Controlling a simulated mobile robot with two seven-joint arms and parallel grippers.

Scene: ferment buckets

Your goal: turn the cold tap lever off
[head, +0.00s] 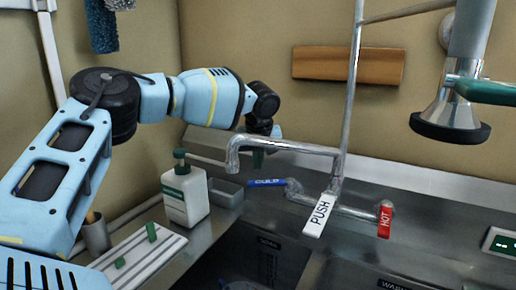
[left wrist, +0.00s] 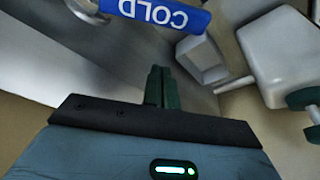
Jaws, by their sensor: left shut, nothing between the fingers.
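The cold tap lever (head: 267,183) is a blue handle marked COLD on the left side of the faucet. It points left and lies roughly level. It also shows in the left wrist view, where the blue lever (left wrist: 165,14) crosses the top edge, with its lettering upside down. My left gripper (head: 258,158) is just above and behind the lever, partly hidden by the spout. In the left wrist view its dark green fingers (left wrist: 161,76) are shut together and empty, apart from the lever. My right gripper is not in view.
The metal spout (head: 285,145) bends over the cold side. A white PUSH lever (head: 319,214) and red HOT lever (head: 385,219) are to the right. A soap bottle (head: 185,194) stands left. A spray head (head: 450,115) hangs at right. Sink basins lie in front.

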